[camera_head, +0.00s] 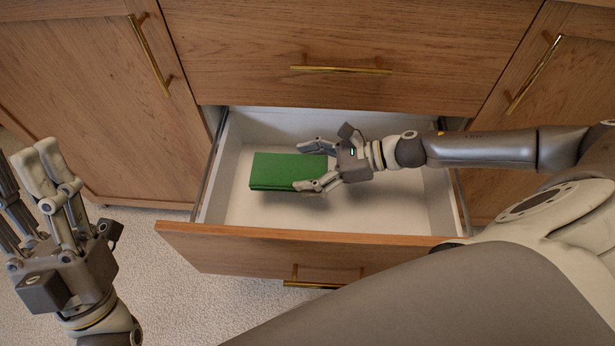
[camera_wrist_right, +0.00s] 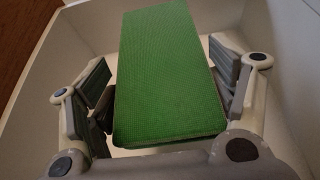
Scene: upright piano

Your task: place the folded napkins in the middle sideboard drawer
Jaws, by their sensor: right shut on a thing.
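The folded napkins (camera_head: 275,171) are a green, flat-folded stack inside the open drawer, over its left-middle floor. My right gripper (camera_head: 312,166) reaches in from the right and is shut on the napkins, one finger on each side. In the right wrist view, the napkins (camera_wrist_right: 168,75) lie between the two fingers and stick out beyond them. Whether they touch the drawer floor is hard to tell. The open drawer (camera_head: 240,212) has white inner walls and a wooden front. My left gripper (camera_head: 35,205) is open and empty at the far left, outside the drawer.
A closed wooden drawer front (camera_head: 340,35) with a brass handle is above the open drawer. Closed cabinet doors flank it on the left (camera_head: 90,90) and right (camera_head: 575,85). Pale carpet (camera_head: 230,300) lies below. The drawer holds nothing else visible.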

